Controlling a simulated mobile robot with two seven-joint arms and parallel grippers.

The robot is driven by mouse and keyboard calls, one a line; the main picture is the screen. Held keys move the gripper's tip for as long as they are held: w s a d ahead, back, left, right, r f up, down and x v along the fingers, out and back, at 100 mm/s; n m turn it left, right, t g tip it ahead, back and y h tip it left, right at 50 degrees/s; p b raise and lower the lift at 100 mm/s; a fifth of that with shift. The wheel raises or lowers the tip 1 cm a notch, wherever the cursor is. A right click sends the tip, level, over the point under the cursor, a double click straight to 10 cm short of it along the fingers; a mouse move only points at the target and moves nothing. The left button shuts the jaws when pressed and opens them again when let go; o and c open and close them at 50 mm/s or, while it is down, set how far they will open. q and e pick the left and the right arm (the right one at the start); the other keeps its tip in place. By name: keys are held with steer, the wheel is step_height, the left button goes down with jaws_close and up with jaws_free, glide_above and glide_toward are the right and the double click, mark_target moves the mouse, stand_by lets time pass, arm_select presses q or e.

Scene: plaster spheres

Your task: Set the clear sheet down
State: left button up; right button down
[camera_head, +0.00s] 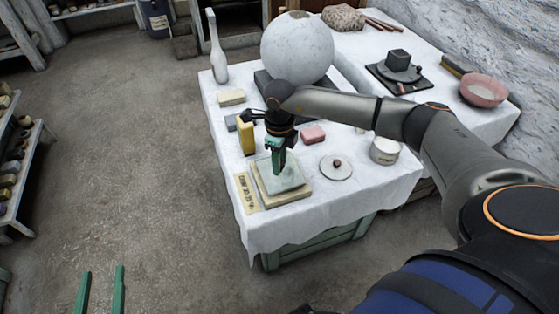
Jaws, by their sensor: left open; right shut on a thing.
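The clear sheet (290,181), a pale greenish square, is at the near left of the white-clothed table (330,218). It lies over or just above a cream square board (300,196); I cannot tell whether they touch. My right gripper (278,165) points down with its green fingers shut on the sheet. The fingers hide part of the sheet. My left gripper (100,290) is open and empty at the lower left, over the floor and away from the table.
A lettered strip (247,193) lies left of the board. Floor at left is clear.

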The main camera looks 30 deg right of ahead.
steer(key=shift+f, duration=0.1)
steer(key=shift+f+b, duration=0.45)
steer(key=shift+f, duration=0.15)
steer(key=c, duration=0.5)
jaws_free()
steer(key=shift+r, duration=0.1)
steer(key=shift+r+p, duration=1.7)
steer(key=shift+r, duration=0.3)
